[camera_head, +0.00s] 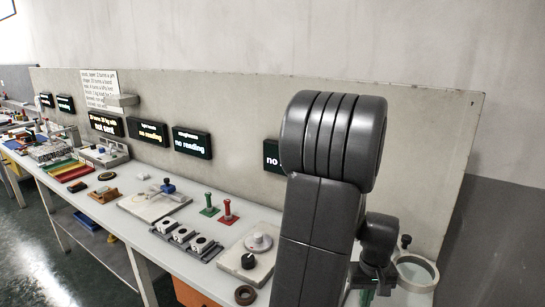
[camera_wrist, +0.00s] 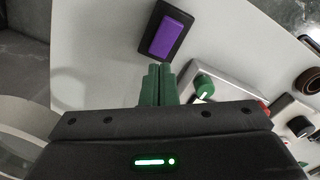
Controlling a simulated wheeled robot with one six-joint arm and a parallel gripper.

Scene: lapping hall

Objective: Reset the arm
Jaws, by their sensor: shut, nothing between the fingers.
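My arm stands large at the right of the head view, raised over the right end of the long bench (camera_head: 150,225) and hiding part of it. In the wrist view my gripper (camera_wrist: 158,72) has its two green fingers together, with nothing between them. The fingertips point toward a purple block in a black holder (camera_wrist: 166,35), apart from it as far as I can tell. In the head view the gripper is mostly hidden behind my arm; only a bit of green shows low beside it.
A green knob on a pale plate (camera_wrist: 203,85) is right of the fingers. A round glass-topped dish (camera_head: 415,272) stands right of my arm. Red and green handled pieces (camera_head: 227,212), a block row (camera_head: 187,240) and a dial plate (camera_head: 258,240) stand left. A grey panel (camera_head: 235,105) with displays backs the bench.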

